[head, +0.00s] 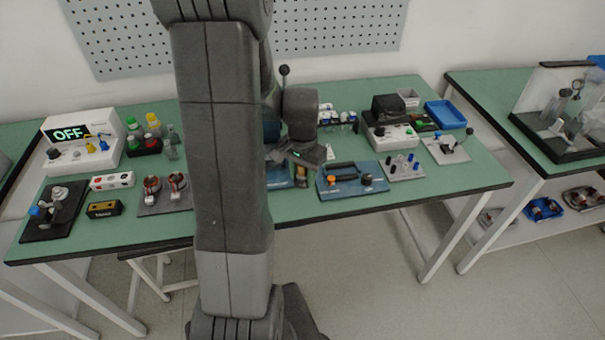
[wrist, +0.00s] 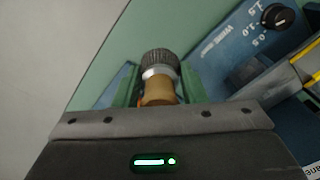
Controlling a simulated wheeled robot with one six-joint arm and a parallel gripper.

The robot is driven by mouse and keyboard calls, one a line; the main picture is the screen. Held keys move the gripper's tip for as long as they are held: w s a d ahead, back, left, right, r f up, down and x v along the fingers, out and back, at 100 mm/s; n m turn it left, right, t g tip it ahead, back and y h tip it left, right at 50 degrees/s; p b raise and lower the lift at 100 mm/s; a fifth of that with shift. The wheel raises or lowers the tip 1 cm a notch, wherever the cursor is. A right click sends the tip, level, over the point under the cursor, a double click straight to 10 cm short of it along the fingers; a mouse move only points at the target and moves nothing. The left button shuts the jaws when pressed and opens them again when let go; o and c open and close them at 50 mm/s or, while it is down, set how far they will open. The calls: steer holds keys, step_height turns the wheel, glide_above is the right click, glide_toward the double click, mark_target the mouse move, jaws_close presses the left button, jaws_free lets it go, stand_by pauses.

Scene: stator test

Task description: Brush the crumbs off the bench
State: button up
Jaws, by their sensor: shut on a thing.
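A brush (wrist: 160,86) with a tan handle, a metal ferrule and dark bristles is held between the fingers of my gripper (wrist: 159,98). In the head view the brush (head: 302,181) hangs below my gripper (head: 304,164), over the front part of the green bench (head: 430,180), between two blue units. I cannot tell whether the bristles touch the bench top. No crumbs can be made out in either view; they may be too small or hidden behind my arm.
A blue unit with a dial (head: 352,179) stands just right of the brush. Part of another blue unit (head: 279,180) shows to its left. Twin coils (head: 163,189) and an "OFF" display box (head: 82,142) stand further left. The bench's front right strip is clear.

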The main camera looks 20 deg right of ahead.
steer(key=shift+r+p, duration=1.15)
steer(key=shift+r, duration=0.45)
steer(key=shift+f, duration=0.1)
steer(key=shift+a, duration=0.1)
